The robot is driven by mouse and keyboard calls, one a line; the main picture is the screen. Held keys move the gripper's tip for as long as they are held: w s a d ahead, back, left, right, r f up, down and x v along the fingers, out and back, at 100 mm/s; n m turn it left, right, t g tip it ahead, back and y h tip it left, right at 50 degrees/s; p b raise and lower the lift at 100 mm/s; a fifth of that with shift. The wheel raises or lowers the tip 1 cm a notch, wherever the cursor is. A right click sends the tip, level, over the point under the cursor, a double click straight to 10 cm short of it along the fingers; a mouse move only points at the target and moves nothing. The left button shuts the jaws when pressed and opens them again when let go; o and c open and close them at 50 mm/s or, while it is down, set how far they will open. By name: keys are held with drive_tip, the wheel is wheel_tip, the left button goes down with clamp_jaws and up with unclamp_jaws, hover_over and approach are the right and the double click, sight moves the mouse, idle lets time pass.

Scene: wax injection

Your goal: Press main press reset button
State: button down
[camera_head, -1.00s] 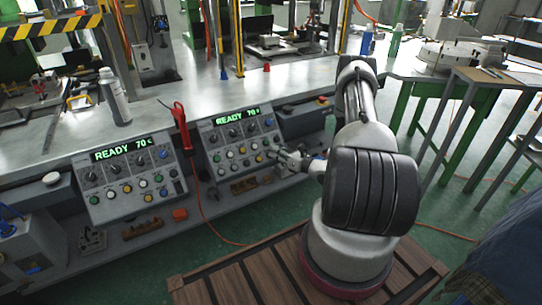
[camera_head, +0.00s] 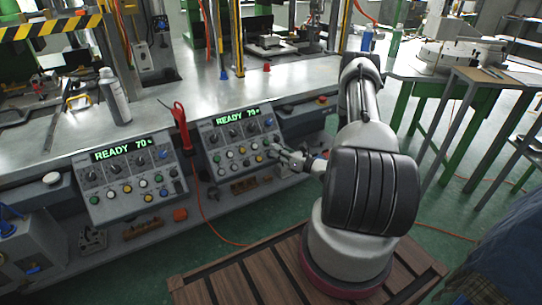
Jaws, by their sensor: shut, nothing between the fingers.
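Two sloped control panels stand at the bench front. The right panel (camera_head: 240,140) has a green lit display reading READY, rows of dark knobs and several coloured buttons. The left panel (camera_head: 128,172) looks alike and reads READY 70. My gripper (camera_head: 278,152) is shut and empty, with its tips at the lower right part of the right panel. The gripper hides some buttons there. I cannot tell whether the tips touch a button. Button labels are too small to read, so I cannot tell which is the reset button.
A red-handled tool (camera_head: 181,122) with a cord stands between the panels. A spray can (camera_head: 114,96) stands on the metal bench (camera_head: 170,100). Green-legged tables (camera_head: 440,90) stand to the right.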

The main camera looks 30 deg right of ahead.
drive_tip(key=s+r, duration=0.3)
drive_tip(key=shift+s+r, duration=0.1)
drive_tip(key=shift+s, duration=0.3)
idle(0.7)
